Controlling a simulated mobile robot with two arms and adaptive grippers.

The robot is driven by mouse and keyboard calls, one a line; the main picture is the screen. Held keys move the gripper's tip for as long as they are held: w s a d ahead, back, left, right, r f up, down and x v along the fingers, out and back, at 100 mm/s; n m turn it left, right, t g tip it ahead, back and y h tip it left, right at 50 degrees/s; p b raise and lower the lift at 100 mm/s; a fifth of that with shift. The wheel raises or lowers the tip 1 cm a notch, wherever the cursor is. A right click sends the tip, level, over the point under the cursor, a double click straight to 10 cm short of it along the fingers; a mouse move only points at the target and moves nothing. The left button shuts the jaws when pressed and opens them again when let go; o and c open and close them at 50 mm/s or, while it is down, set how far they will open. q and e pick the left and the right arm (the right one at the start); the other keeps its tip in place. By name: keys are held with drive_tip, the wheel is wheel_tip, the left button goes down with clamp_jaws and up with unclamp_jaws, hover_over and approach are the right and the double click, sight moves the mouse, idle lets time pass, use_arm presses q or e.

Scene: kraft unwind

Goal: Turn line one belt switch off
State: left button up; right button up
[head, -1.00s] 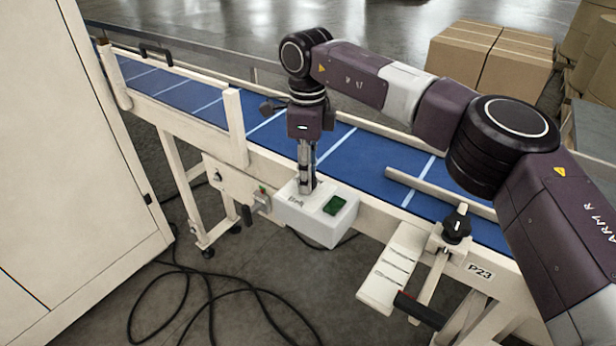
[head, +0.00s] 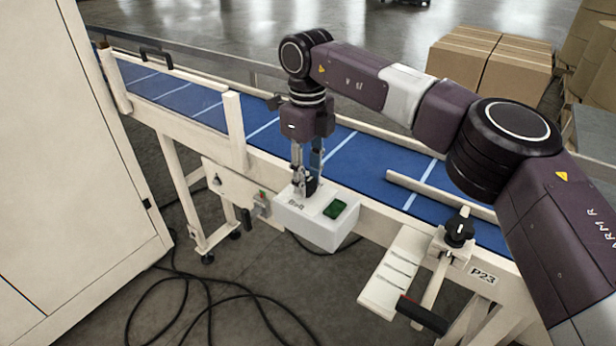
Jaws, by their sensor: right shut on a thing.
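The white belt switch box (head: 318,225), with a "Belt" label on top, is mounted on the near side of the conveyor in the head view. A dark green piece (head: 335,209) sits on its top, right of the label. My right gripper (head: 305,190) points down onto the left part of the box top, with its fingers shut on the belt switch. The fingers hide the switch, so I cannot tell its setting. My left gripper is not in view.
The blue conveyor belt (head: 370,178) runs behind the box. A black knob (head: 459,230) and a red-and-black handle (head: 421,314) are to the right. A pale cabinet (head: 75,170) stands left. Black cables (head: 215,305) lie on the floor.

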sight(307, 181)
drive_tip(key=shift+w+r, duration=0.1)
drive_tip(key=shift+r, duration=0.1)
drive_tip(key=o, duration=0.9)
drive_tip(key=shift+a, duration=0.1)
drive_tip(key=shift+o, duration=1.3)
drive_tip(key=shift+f, duration=0.1)
wheel_tip(307, 181, up, 12)
